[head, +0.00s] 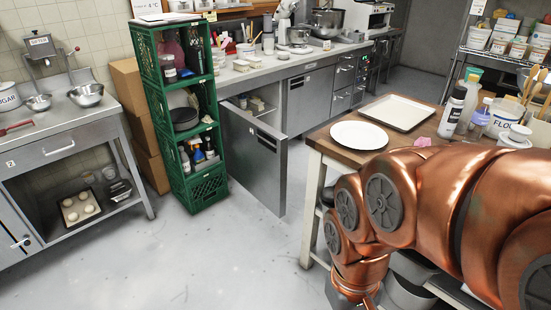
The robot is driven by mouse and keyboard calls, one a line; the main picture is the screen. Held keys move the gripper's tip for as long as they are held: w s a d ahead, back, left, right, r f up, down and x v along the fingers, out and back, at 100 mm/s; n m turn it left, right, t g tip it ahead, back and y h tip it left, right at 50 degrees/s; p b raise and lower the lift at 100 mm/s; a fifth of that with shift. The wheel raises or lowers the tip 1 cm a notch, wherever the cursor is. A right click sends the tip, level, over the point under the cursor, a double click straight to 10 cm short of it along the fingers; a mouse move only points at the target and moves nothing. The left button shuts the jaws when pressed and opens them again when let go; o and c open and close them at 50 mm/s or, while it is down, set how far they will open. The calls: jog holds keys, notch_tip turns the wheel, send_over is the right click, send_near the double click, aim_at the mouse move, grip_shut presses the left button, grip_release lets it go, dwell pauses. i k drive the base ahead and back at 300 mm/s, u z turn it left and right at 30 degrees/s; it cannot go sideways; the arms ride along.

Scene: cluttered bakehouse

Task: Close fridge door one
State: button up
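A grey under-counter fridge door (257,170) stands open in the middle of the head view, swung out from the counter over the floor. It has a dark handle slot near its upper right edge. Behind its top edge, the open fridge compartment (270,117) shows pale containers on a shelf; the lower inside is hidden by the door. To its right, a second grey door (308,98) is shut. My copper arm fills the lower right and bends down to the bottom edge, well apart from the open door. My gripper is not visible.
A green crate stack (197,197) holding bottles and dark dishes stands just left of the open door. A wooden-topped table (330,144) with a white plate (359,135) and a tray (400,112) stands right. Grey floor (225,245) is clear in front.

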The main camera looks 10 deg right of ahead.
aim_at(256, 153)
jog(key=u, duration=0.6)
jog(key=i, duration=0.45)
jog(key=u, duration=0.55)
jog(key=i, duration=1.1)
jog(key=z, duration=0.75)
